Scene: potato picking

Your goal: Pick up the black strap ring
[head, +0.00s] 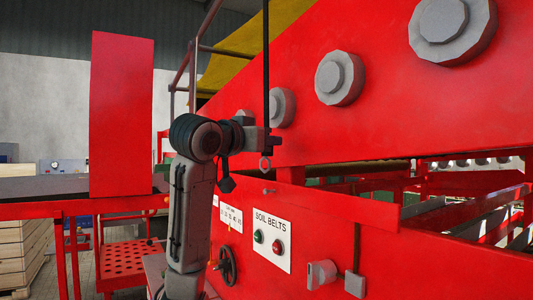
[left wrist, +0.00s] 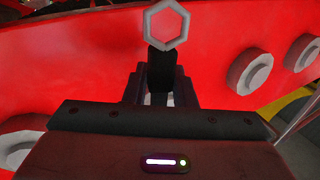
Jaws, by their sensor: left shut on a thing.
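A black strap (head: 266,60) hangs straight down from above in the head view. A grey hexagonal ring (head: 265,165) hangs at its lower end, in front of the red machine; it also shows in the left wrist view (left wrist: 148,27), just past the fingertips. My left gripper (head: 268,141) is shut on the strap just above the ring. In the left wrist view my left gripper (left wrist: 161,88) has the dark strap end between its fingers. The exact contact is dark and partly hidden. My right gripper is not in view.
The red machine wall (head: 390,110) with grey round hubs (head: 340,78) stands close behind the gripper. Below are a soil belts button panel (head: 272,240) and a black handwheel (head: 228,265). A tall red panel (head: 121,115) stands at the left, with wooden crates (head: 22,250) beyond.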

